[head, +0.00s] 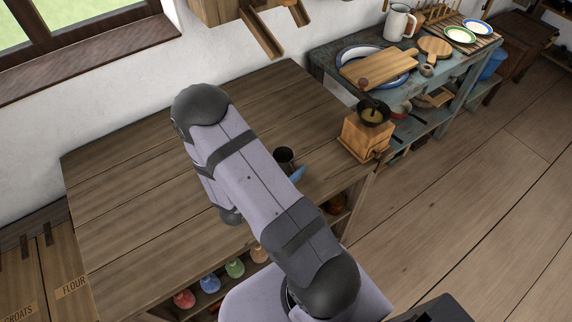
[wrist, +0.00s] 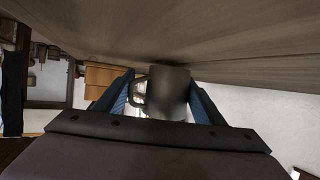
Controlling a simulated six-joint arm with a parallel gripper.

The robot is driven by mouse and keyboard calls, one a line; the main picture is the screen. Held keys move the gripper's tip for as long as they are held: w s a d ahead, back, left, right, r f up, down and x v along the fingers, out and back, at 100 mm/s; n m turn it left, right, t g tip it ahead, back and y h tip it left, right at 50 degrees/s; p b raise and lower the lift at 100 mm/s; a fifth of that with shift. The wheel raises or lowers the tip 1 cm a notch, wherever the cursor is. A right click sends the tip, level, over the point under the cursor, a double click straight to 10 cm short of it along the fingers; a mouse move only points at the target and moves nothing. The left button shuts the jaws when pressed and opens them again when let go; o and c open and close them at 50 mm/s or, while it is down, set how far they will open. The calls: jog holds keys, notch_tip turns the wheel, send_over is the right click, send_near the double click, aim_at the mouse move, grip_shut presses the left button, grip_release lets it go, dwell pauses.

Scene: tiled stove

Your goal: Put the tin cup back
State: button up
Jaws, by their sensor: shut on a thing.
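The tin cup (head: 284,161) is a small dark grey metal cup at the right part of the wooden counter top (head: 130,200), just beside my arm. My gripper (head: 297,174) shows only as a bit of blue finger next to the cup; the arm hides the rest. In the wrist view the cup (wrist: 170,92) sits between the two blue fingers of my gripper (wrist: 160,88), which are shut on it. Its handle points left there. The cup's end is close to the wooden surface; I cannot tell whether it touches.
A wooden coffee grinder (head: 365,135) stands to the right of the cup at the counter's corner. Beyond it, a blue-grey bench (head: 330,62) holds boards, plates and a white jug (head: 398,22). Colored jars (head: 235,268) sit on a shelf below. The counter's left side is clear.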

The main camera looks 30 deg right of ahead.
jog(key=shift+f, duration=0.25)
jog(key=shift+f, duration=0.2)
jog(key=o, duration=1.1)
jog(key=shift+r, duration=0.1)
jog(key=shift+r, duration=0.15)
jog(key=b+v, duration=0.1)
jog(key=v, duration=1.1)
